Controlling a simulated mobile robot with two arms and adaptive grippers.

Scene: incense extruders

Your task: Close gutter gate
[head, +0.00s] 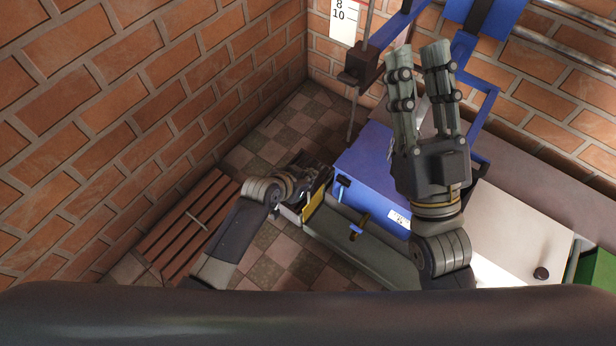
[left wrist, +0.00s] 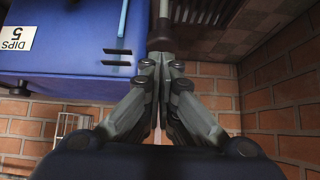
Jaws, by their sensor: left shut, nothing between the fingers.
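A grey-green trough, seemingly the gutter (head: 385,262), runs along the front of a blue cabinet (head: 368,180). A yellow plate (head: 313,206) stands at its left end, close to my left gripper; I cannot tell whether it is the gate or how far it is closed. My left gripper (head: 318,178) is low beside the cabinet's left corner, partly hidden by its own wrist. In the left wrist view its fingers (left wrist: 162,62) are shut and empty, with a dark tapered piece on a grey rod (left wrist: 160,32) just beyond the tips. My right gripper (head: 420,52) is raised, open and empty.
A wooden slatted platform (head: 192,225) lies by the left brick wall (head: 120,120). A blue frame with a dark block (head: 365,60) stands behind. A pale worktop (head: 520,232) and green box (head: 603,268) are at right. Checkered floor (head: 285,135) is open behind the left gripper.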

